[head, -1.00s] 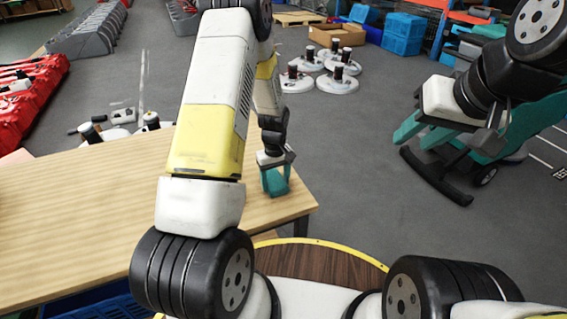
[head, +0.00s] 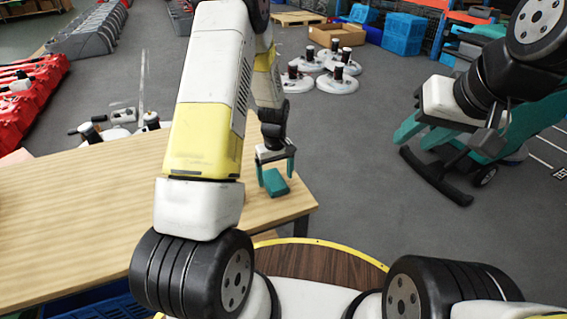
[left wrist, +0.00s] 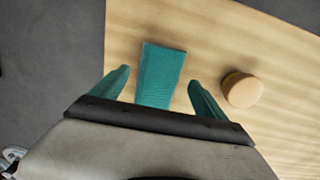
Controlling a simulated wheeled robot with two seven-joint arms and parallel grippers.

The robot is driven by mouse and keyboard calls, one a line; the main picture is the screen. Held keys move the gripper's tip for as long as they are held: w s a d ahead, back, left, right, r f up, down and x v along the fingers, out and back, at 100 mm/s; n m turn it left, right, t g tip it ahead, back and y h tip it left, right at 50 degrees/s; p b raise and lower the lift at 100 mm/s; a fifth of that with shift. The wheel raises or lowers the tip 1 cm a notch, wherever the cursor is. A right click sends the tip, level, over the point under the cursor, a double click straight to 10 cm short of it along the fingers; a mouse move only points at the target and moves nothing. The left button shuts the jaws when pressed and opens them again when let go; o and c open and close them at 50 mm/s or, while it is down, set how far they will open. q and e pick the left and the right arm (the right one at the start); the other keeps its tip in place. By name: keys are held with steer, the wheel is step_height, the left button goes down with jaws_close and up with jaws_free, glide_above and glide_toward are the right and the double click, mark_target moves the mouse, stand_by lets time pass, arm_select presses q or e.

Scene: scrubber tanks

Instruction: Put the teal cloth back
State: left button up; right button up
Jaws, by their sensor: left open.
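The teal cloth (head: 276,183) is a small folded rectangle lying near the right corner of the wooden table (head: 80,215). My left gripper (head: 275,168) is just above it, fingers pointing down, open and empty. In the left wrist view the cloth (left wrist: 162,72) shows between the two spread teal fingers (left wrist: 159,78), with a gap on each side; its near end is hidden by the gripper body. My right gripper (head: 419,132) hangs over the floor at the right, its teal fingers apart with nothing seen between them.
A round tan object (left wrist: 242,89) sits on the table beside the cloth in the left wrist view. A teal machine (head: 520,125) stands behind my right arm. White round units (head: 325,75) and a cardboard box (head: 337,35) stand farther back. Open grey floor lies beyond the table.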

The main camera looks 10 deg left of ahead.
arm_select(q)
step_height(320, 180, up, 9)
step_height(320, 180, up, 17)
steer(key=m+t+h, duration=0.1)
steer(key=m+t, duration=0.2)
glide_above(276, 181)
steer(key=s, duration=0.7)
steer(key=s+r+m+t, duration=0.1)
steer(key=s+r, duration=0.3)
steer(key=s, duration=0.4)
steer(key=s+d+r+m+t+h, duration=0.1)
steer(key=s+r+m+t, duration=0.1)
steer(key=s+r, duration=0.3)
steer(key=s+m, duration=0.1)
steer(key=s, duration=0.2)
steer(key=shift+s+d+r, duration=0.25)
